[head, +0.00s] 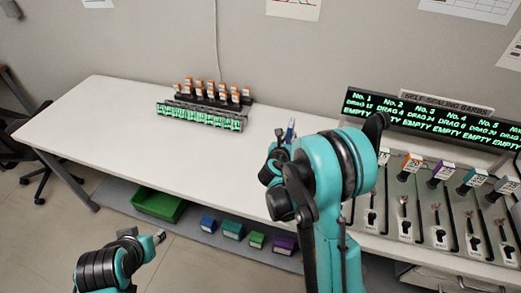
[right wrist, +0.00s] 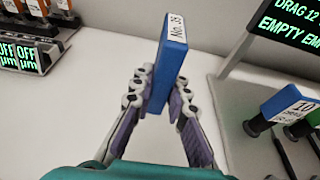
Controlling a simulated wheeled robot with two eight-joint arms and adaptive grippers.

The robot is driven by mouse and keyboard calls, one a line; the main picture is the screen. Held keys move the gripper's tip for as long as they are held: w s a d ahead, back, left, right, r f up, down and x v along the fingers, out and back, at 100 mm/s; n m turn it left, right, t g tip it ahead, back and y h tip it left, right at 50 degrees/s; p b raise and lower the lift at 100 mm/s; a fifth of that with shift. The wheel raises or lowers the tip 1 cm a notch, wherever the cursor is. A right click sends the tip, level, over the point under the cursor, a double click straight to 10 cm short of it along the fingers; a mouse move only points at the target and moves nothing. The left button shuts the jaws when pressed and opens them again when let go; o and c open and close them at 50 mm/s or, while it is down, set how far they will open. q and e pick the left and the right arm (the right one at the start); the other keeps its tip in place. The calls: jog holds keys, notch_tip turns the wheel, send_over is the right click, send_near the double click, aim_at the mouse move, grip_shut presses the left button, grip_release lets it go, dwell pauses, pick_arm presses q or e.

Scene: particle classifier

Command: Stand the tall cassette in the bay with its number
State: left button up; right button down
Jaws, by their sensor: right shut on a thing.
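My right gripper (head: 280,148) is shut on a tall blue cassette (head: 291,126), held upright above the white table. In the right wrist view the cassette (right wrist: 168,65) stands between the fingertips (right wrist: 158,88), with a white label on top starting "No."; its number is too unclear to read surely. Numbered bays stand at the right under a display (head: 435,117) with green text, "No. 1" and on, each reading "EMPTY". My left gripper (head: 158,237) is at the lower left over the floor; its jaw state is unclear.
A rack of orange-topped vials (head: 212,90) with a green-lit display row (head: 200,117) stands at the table's back. Coloured labelled blocks (head: 411,162) stand along the bay unit. A green bin (head: 158,204) and small boxes (head: 232,230) sit on the low shelf. The table's left is clear.

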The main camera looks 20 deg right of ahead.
jog(key=b, duration=0.3)
send_over(266, 152)
notch_tip(266, 152, down, 6)
jog(key=shift+r, duration=0.15)
jog(key=shift+f+b, duration=1.05)
jog(key=shift+f, duration=0.95)
jog(key=shift+r, duration=0.1)
jog(key=c, duration=1.5)
grip_release()
